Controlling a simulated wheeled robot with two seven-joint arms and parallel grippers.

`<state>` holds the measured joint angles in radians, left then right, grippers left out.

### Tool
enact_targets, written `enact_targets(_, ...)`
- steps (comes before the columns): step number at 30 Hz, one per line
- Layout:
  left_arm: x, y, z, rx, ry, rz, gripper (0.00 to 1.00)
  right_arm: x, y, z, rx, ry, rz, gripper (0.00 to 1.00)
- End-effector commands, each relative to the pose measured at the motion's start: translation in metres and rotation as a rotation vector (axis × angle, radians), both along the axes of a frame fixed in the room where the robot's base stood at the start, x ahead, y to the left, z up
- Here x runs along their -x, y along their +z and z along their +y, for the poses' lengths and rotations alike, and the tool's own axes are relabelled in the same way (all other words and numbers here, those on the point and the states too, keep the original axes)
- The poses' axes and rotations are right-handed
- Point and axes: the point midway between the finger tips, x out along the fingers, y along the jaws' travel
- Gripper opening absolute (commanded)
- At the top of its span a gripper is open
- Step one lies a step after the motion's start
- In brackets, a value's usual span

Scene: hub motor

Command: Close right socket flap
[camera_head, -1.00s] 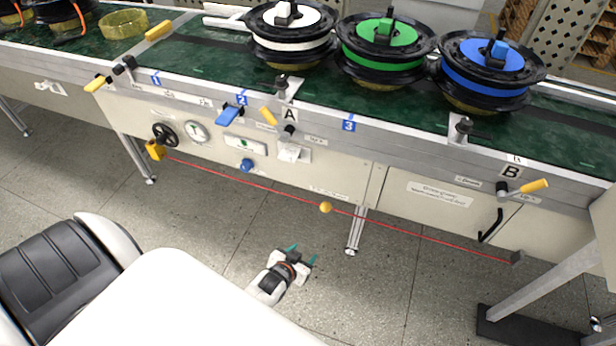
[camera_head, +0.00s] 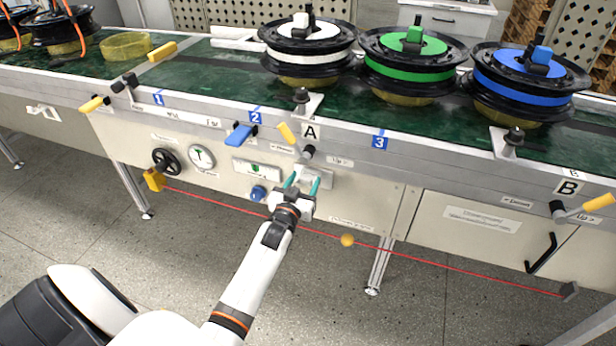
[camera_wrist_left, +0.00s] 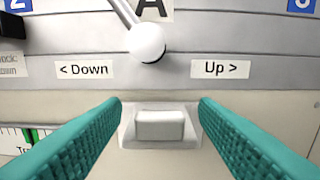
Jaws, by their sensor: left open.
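The pale socket (camera_head: 325,178) is on the front panel below the letter A, partly hidden behind my left gripper. In the left wrist view its raised block-like flap (camera_wrist_left: 160,125) sits on a light base, centred between my fingers. I cannot tell for sure from these views how far the flap stands open. My left gripper (camera_head: 303,182) is open, with its teal fingers pointing at the panel on either side of the flap. Nothing is held between them, and contact with the flap is not visible. My right gripper is not in view.
A blue knob (camera_head: 258,193) is to the left. A red cord with a yellow ball (camera_head: 347,240) runs below. Spools stand on the green conveyor (camera_head: 215,65) above.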

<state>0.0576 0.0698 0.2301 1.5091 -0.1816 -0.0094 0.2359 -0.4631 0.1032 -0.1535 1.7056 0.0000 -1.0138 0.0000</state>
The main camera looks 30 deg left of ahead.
Motion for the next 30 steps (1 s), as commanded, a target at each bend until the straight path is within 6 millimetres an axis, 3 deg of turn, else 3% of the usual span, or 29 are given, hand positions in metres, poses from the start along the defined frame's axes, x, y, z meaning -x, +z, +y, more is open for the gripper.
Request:
enact_targets(6, -0.029, -0.001, 0.007, 0.000, 0.000, 0.000, 0.55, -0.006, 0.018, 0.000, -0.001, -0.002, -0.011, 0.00)
enact_targets(18, -0.037, 0.000, 0.009, 0.000, 0.000, 0.001, 0.55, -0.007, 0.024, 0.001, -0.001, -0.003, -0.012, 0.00)
enact_targets(27, -0.036, 0.000, 0.009, 0.000, 0.000, 0.001, 0.10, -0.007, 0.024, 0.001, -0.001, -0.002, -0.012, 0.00)
enact_targets(30, -0.036, -0.001, 0.009, 0.000, 0.000, 0.000, 0.10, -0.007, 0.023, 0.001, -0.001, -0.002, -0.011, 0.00)
